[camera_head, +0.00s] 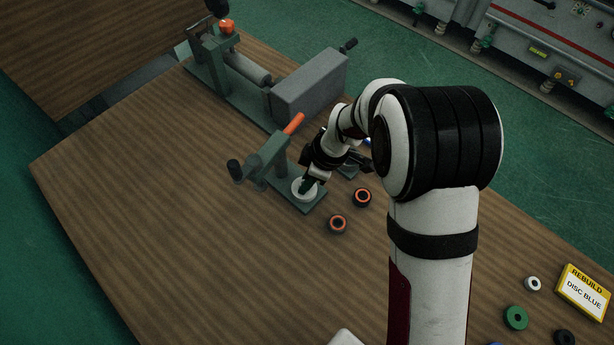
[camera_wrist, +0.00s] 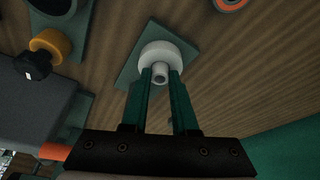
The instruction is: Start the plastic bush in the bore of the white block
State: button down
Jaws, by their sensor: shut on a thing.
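The white block (camera_head: 297,192) is a round white piece with a central bore, on a green base plate (camera_head: 312,207) below the small press. In the wrist view the white block (camera_wrist: 176,48) sits at the fingertips, on its plate (camera_wrist: 127,75). My gripper (camera_head: 309,182) points down at the block. In the wrist view my gripper (camera_wrist: 160,76) has its two green fingers shut on the plastic bush (camera_wrist: 159,72), a small pale cylinder. The bush lines up over the block's middle. The bore is hidden, and I cannot tell whether the bush's end is inside it.
A green press with an orange handle (camera_head: 294,123) stands just beside the block. A grey box fixture (camera_head: 310,88) is behind it. Two black-and-orange rings (camera_head: 362,197) (camera_head: 337,224) lie nearby. A green ring (camera_head: 515,318), white ring (camera_head: 532,284) and yellow sign (camera_head: 582,292) are at right. The left tabletop is clear.

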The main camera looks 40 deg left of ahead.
jog(key=shift+f, duration=0.2)
jog(key=c, duration=0.6)
grip_release()
jog(key=v, duration=1.5)
jog(key=shift+d+r, duration=0.15)
jog(key=shift+r, duration=0.25)
